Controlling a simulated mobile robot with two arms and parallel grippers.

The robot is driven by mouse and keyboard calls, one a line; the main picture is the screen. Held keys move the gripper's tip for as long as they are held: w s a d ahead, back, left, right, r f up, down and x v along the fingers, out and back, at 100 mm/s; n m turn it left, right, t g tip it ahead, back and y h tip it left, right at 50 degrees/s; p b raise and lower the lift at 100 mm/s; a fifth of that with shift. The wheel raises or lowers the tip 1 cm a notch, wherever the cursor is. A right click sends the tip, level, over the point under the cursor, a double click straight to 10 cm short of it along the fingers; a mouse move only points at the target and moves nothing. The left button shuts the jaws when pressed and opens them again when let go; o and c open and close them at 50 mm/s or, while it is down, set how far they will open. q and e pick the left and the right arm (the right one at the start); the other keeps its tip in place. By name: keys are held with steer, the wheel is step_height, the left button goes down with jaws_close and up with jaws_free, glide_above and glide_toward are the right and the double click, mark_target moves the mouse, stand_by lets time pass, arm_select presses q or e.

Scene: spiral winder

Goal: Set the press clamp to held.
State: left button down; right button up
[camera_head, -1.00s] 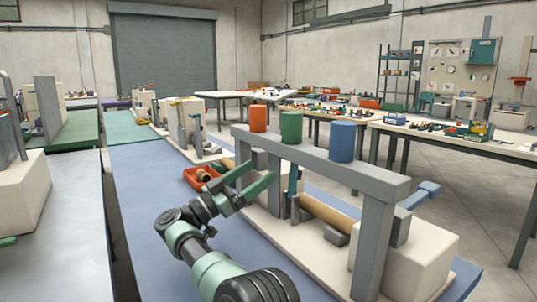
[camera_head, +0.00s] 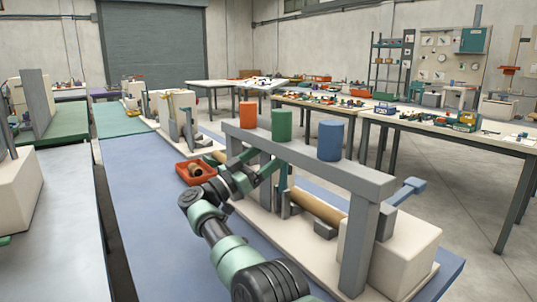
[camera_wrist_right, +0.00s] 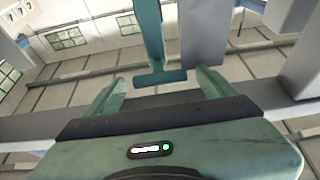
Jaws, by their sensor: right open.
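The spiral winder has a grey frame (camera_head: 300,158) over a pale base, with a tan tube (camera_head: 318,206) lying below its top beam. A green lever (camera_head: 283,180) stands upright under the beam, beside the tube's left end; I take it for the press clamp. In the right wrist view a teal bar with a T-shaped end (camera_wrist_right: 155,50) hangs just ahead of and between my fingertips, apart from both. My right gripper (camera_head: 260,166) is open at the frame's left part, and its open fingers also show in the wrist view (camera_wrist_right: 160,82). My left gripper is not in view.
A blue crank handle (camera_head: 407,190) sticks out at the winder's right end. A red tray (camera_head: 195,172) with tan rolls lies left of the winder.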

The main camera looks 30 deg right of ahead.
jaws_close()
steer(key=shift+d+r, duration=0.15)
